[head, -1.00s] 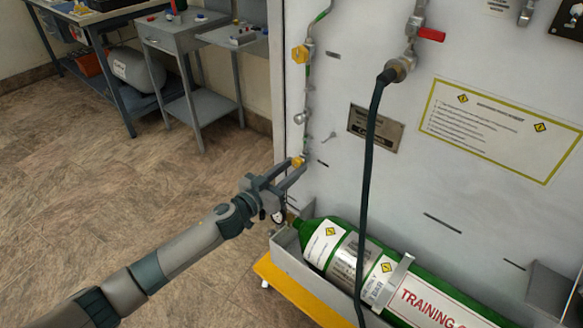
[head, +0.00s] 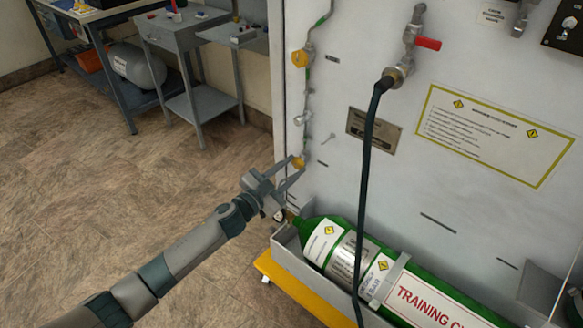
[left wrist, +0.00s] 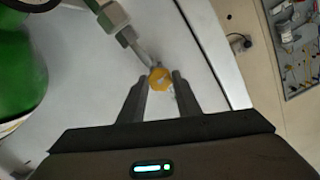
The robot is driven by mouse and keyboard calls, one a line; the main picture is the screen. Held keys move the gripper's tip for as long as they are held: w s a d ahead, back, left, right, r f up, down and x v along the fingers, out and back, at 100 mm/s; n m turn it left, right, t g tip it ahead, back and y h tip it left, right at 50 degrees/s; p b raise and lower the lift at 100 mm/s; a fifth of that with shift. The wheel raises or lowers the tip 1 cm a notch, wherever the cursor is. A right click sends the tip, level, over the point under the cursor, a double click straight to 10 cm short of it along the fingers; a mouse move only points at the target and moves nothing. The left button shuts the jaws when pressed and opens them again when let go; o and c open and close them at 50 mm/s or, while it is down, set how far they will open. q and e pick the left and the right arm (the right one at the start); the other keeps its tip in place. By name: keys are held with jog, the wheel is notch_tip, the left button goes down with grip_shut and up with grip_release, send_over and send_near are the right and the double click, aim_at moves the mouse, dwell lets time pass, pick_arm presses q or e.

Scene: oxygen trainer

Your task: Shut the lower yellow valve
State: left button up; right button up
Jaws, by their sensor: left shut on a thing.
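The lower yellow valve (head: 298,162) is a small yellow knob on the pipe at the left edge of the white panel. My left gripper (head: 290,170) reaches it from the lower left and is shut on it. In the left wrist view the yellow knob (left wrist: 160,79) sits between the two fingertips (left wrist: 160,82). How far the valve is turned cannot be told. A second yellow valve (head: 300,58) sits higher on the same pipe. My right gripper is not in view.
A green training cylinder (head: 345,250) lies in a grey tray just below the gripper. A dark hose (head: 368,170) hangs from a fitting with a red handle (head: 428,43). A grey side table (head: 185,50) stands at the back left. The floor at left is clear.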

pick_arm(q)
jog(key=o, duration=1.1)
jog(key=shift+c, duration=0.2)
jog(key=v, duration=1.7)
jog(key=shift+s+a, duration=0.15)
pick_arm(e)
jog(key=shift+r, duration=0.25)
